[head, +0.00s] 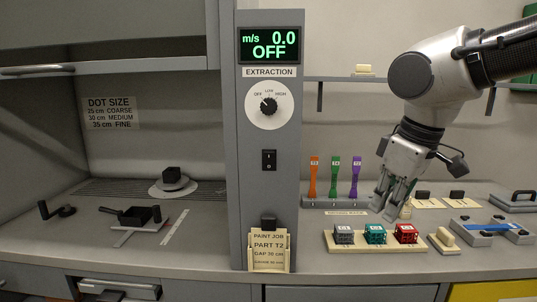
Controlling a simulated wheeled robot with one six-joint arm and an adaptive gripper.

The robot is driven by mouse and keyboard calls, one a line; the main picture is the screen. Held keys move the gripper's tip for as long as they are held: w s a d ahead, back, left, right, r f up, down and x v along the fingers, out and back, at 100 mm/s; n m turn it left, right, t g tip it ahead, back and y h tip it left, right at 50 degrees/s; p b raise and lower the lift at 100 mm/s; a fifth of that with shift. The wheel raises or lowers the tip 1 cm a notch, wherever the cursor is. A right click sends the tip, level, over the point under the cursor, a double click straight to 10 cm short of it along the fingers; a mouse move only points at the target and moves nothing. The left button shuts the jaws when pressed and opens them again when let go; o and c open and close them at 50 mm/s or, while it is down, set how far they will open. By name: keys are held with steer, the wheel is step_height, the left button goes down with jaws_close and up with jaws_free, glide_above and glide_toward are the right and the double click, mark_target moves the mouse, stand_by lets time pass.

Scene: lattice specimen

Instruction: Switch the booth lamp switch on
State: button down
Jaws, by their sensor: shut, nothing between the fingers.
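A small black rocker switch (269,160) sits on the front of the grey column between the booth and the right-hand bench. It has no readable label, and I cannot tell which way it is rocked. My gripper (384,211) is to the right of the column and lower than the switch, well apart from it. Its fingers point down over the bench, behind the row of lattice cubes. The gripper is shut and empty.
Above the switch are a round EXTRACTION dial (269,105) and a display (270,45) reading 0.0 and OFF. A card holder (283,262) is below. Lattice cubes stand on a tray (335,247); coloured tools stand in a rack (327,202). Space before the switch is clear.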

mark_target(268, 153)
steer(key=s+a+r+n, duration=0.1)
steer(key=a+r+n, duration=0.5)
steer(key=a+n, duration=0.45)
steer(key=s+a+r+n, duration=0.1)
steer(key=a+r+n, duration=0.55)
steer(key=a, duration=0.65)
steer(key=r+n, duration=0.1)
steer(key=n, duration=0.2)
steer(key=w+d+r+n+t+h, duration=0.1)
steer(key=n, duration=0.3)
steer(key=r+n, duration=0.1)
steer(key=n, duration=0.2)
steer(key=shift+w+d+r+n+h, duration=0.15)
steer(key=shift+d+r+n+h, duration=0.05)
steer(key=shift+r+n+h, duration=0.15)
steer(key=shift+f, duration=0.1)
steer(key=w+f, duration=0.2)
steer(key=f, duration=0.1)
steer(key=w+f, duration=0.2)
steer(key=f, duration=0.1)
steer(key=w+f, duration=0.2)
steer(key=shift+w+f, duration=0.25)
steer(key=shift+f, duration=0.15)
steer(key=shift+w+r, duration=0.1)
steer(key=shift+w, duration=0.45)
